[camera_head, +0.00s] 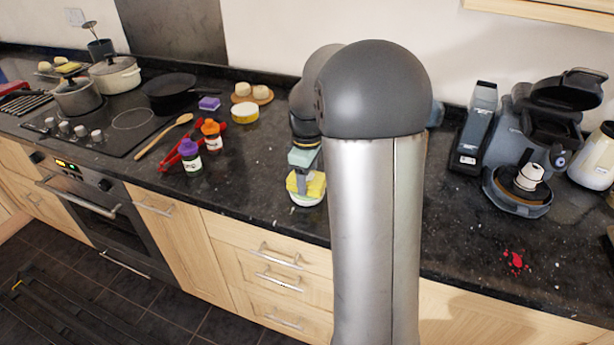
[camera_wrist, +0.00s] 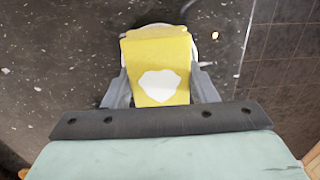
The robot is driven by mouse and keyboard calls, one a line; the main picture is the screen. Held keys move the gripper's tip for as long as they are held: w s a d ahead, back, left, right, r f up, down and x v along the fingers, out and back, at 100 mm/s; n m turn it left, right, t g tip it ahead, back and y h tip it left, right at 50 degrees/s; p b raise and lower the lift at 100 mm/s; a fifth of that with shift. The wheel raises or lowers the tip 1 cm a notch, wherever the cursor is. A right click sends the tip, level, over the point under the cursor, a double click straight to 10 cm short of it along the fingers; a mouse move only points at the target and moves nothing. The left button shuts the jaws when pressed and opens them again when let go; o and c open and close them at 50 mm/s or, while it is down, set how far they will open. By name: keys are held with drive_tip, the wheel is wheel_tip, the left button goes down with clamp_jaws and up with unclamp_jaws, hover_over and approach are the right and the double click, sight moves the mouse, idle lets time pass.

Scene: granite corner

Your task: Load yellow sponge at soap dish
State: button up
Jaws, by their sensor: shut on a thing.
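The yellow sponge (camera_wrist: 158,52) fills the space between the two fingers of my gripper (camera_wrist: 159,78) in the wrist view, with a white patch on its face. My gripper is shut on it. The white soap dish (camera_wrist: 146,27) shows only as a rim behind the sponge's far end and sides. In the head view, my gripper (camera_head: 305,176) points down at the counter's front part, with the sponge (camera_head: 316,186) at its tip. The white dish (camera_head: 308,202) shows just below the sponge. I cannot tell whether the sponge touches the dish.
The dark counter (camera_head: 245,180) is clear left of the dish. Spice jars (camera_head: 212,135) and a red rack (camera_head: 172,152) stand farther left. A purple-topped sponge (camera_head: 209,104) and a yellow-sided round tub (camera_head: 245,113) lie behind. A coffee machine (camera_head: 540,130) stands right.

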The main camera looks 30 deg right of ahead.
drive_tip(key=shift+r+p, duration=2.25)
drive_tip(key=shift+r, duration=1.1)
drive_tip(key=shift+a+f, duration=0.1)
